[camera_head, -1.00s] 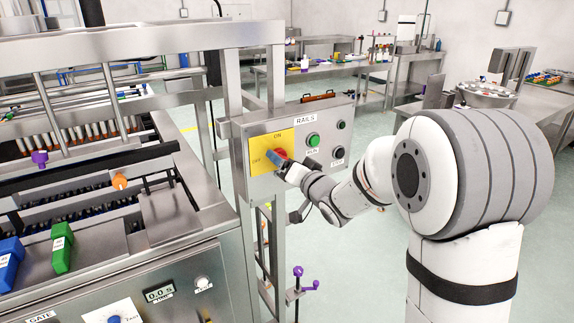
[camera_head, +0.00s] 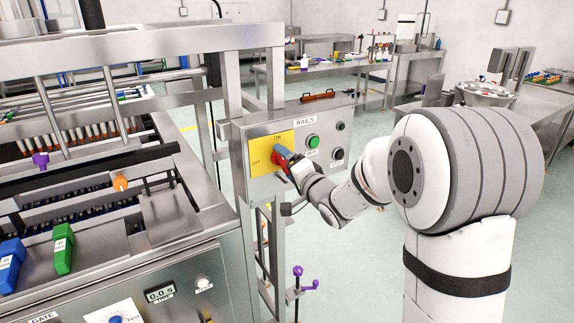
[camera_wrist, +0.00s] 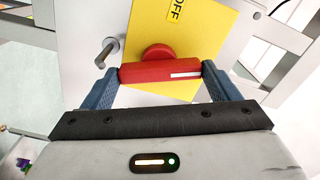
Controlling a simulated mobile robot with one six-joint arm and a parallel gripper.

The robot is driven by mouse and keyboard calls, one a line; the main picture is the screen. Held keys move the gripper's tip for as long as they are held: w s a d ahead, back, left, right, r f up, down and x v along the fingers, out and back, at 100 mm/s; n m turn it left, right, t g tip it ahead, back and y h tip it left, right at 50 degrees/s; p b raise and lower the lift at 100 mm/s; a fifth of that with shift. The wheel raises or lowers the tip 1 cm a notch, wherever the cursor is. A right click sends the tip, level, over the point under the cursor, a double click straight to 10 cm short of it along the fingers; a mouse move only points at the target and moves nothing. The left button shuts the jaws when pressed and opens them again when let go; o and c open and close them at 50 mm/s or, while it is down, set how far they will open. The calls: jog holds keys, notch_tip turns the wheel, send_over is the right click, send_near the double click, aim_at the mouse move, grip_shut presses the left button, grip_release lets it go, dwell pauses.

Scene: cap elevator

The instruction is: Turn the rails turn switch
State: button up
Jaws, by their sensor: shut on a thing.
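The rails turn switch is a red rotary knob (camera_head: 282,160) on a yellow plate (camera_head: 260,150) marked ON and OFF, on the RAILS control box (camera_head: 330,118). In the wrist view the knob's red handle (camera_wrist: 160,73) has a white mark near its right end and lies across between my fingers. My gripper (camera_wrist: 160,78) is shut on the handle's two ends with its blue-grey fingers. In the head view my gripper (camera_head: 288,158) is at the knob and hides part of it.
In the wrist view a small metal peg (camera_wrist: 107,52) sticks out left of the knob. Open floor lies to the right.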

jog(key=shift+f, duration=0.15)
jog(key=o, duration=0.9)
jog(key=shift+s, duration=0.1)
jog(key=b+v, duration=0.1)
jog(key=v, duration=0.6)
jog(key=shift+s+d+b, duration=0.25)
jog(key=shift+s+b, duration=0.05)
